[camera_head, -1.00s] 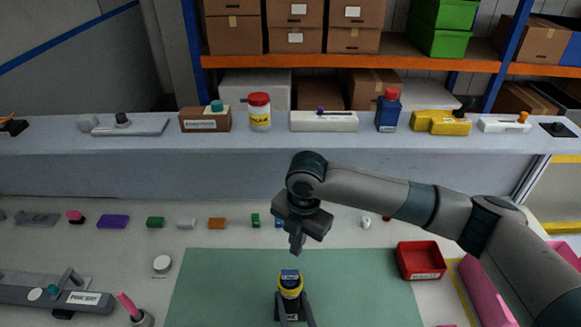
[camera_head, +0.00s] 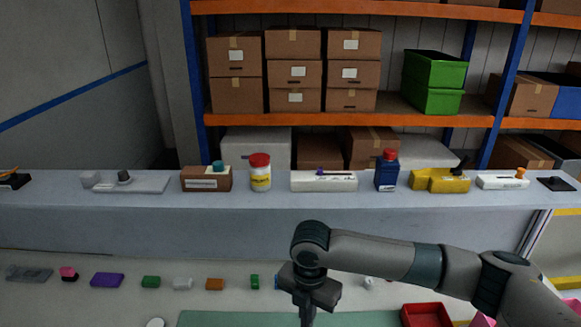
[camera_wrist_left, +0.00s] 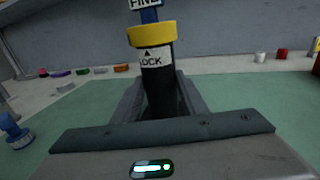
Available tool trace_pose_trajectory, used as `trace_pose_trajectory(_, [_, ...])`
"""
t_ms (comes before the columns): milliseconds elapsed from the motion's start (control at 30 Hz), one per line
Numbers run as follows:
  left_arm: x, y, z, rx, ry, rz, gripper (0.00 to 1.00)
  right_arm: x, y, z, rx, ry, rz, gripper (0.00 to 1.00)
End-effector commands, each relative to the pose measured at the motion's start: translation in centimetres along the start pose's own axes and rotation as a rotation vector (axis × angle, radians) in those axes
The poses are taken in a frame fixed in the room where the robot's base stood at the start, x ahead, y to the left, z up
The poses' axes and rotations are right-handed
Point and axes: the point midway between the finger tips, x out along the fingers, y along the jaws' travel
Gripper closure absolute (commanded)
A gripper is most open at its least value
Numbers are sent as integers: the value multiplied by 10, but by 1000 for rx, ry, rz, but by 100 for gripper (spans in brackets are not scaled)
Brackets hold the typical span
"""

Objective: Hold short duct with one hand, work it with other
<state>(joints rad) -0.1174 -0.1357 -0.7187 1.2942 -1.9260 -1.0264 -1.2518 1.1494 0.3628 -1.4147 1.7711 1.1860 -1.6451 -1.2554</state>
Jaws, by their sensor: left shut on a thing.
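In the left wrist view, a black tube (camera_wrist_left: 158,82) with a LOCK label, a yellow ring (camera_wrist_left: 152,34) and a blue upper part stands roughly upright between my left gripper's (camera_wrist_left: 160,103) fingers. The gripper is shut on it. A label ending the blue part reads FINE and is cut by the top edge. I cannot tell whether this is the short duct. My left gripper is out of the head view. My right gripper (camera_head: 307,316) points down at the bottom of the head view; its fingertips are cut off, so its opening cannot be told.
The green mat (camera_head: 240,319) shows at the bottom, with a red tray (camera_head: 426,314) at right. Small parts, such as a purple block (camera_head: 107,280), line the table behind. A raised ledge (camera_head: 150,218) carries bottles and devices. A blue part (camera_wrist_left: 14,132) lies left in the wrist view.

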Motion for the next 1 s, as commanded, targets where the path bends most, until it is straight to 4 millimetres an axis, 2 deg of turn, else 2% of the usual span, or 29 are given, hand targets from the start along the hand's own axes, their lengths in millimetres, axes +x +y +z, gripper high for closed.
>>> trace_pose_trajectory(300, [0, 0, -1, 0, 2, -1, 97, 34, 0, 0, 1, 2, -2, 100])
trace_pose_trajectory(500, [0, 0, -1, 0, 2, -1, 97, 47, 0, 0, 0, 0, -1, 100])
trace_pose_trajectory(1000, [0, 0, -1, 0, 1, -1, 97, 51, 0, 0, 0, -1, 0, 100])
